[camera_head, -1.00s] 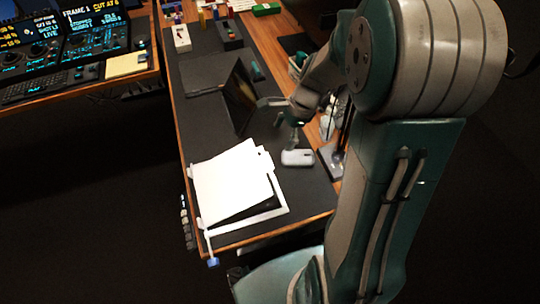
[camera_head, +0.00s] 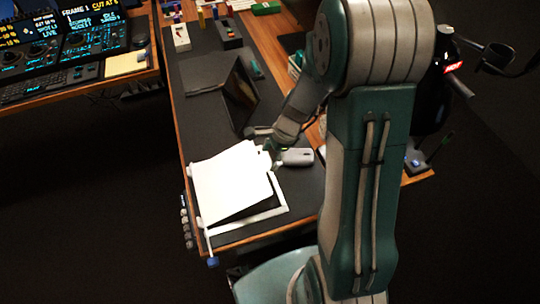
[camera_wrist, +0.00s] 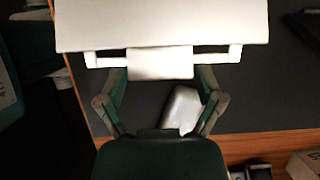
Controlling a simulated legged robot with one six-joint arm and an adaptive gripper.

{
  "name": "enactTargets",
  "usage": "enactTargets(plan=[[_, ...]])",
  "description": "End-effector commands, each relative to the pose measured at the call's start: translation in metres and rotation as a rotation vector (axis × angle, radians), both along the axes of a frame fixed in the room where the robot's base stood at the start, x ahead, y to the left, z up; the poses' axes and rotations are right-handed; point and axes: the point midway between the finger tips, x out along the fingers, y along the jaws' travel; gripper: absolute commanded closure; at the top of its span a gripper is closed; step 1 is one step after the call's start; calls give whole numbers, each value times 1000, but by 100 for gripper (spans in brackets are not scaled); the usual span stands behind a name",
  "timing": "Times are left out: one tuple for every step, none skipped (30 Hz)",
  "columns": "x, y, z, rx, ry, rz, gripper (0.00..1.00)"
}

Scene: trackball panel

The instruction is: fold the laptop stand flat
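The laptop stand's white plate (camera_head: 230,182) is raised at a slant over its white base frame (camera_head: 268,214) near the front of the desk. In the wrist view the plate (camera_wrist: 165,25) fills the top, with a white bar and a wide tab (camera_wrist: 160,62) below it. My gripper (camera_head: 270,152) is at the plate's far right corner in the head view. In the wrist view my gripper (camera_wrist: 161,76) has its fingers spread wide, one on each side of the tab, with gaps beside it. Whether a fingertip touches the stand cannot be told.
A pale mouse-like object (camera_head: 298,156) lies right of the stand, close beside my gripper. A dark open laptop-like panel (camera_head: 239,95) stands behind. A black vessel marked HOT (camera_head: 432,95) is at the right. Small items line the far desk. A control desk (camera_head: 75,60) is at left.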

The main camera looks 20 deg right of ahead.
Motion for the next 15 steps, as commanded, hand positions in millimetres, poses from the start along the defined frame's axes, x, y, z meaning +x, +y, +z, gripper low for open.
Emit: enactTargets(plan=[[1,0,0,0,-2,-1,71],[1,0,0,0,-3,-1,75],[1,0,0,0,-3,-1,75],[1,0,0,0,-3,-1,75],[1,0,0,0,-3,-1,75],[1,0,-1,0,-2,-2,75],[1,-1,-2,0,-2,-2,75],[1,-2,-5,0,-1,-3,76],[1,-4,-9,0,-1,-5,76],[1,-5,-13,1,0,-4,76],[1,-7,-18,1,1,-5,76],[1,-9,-24,0,1,-5,76],[1,-11,-30,0,1,-5,75],[1,-12,-34,0,1,-5,76],[1,-14,-40,0,1,-5,75]])
